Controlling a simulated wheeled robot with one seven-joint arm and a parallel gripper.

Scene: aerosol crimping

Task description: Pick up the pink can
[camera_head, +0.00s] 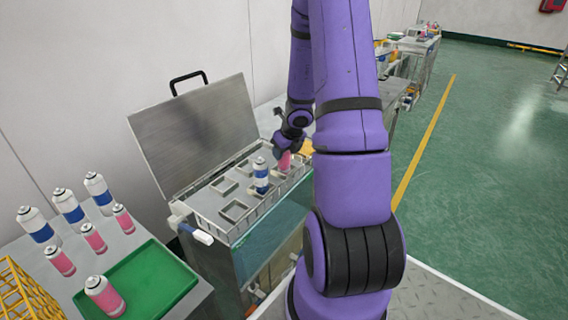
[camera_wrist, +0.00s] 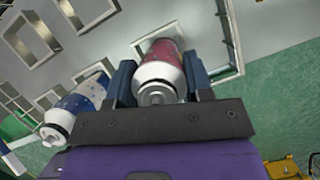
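A pink can (camera_head: 284,160) with a white top is at the far right part of the grey slotted tray (camera_head: 212,212). In the wrist view the pink can (camera_wrist: 166,50) is between the two fingers of my gripper (camera_wrist: 160,80), its white shoulder filling the gap. The fingers look closed against its sides. In the head view my gripper (camera_head: 288,145) is over the can and hides part of it. The can's base is over or in a square slot; I cannot tell whether it is lifted.
A white-and-blue can (camera_head: 261,178) stands close by in the tray, left of my gripper. An open metal lid (camera_head: 195,130) rises behind the tray. Several other cans, a green tray (camera_head: 150,284) and a yellow rack (camera_head: 22,295) are on the left table.

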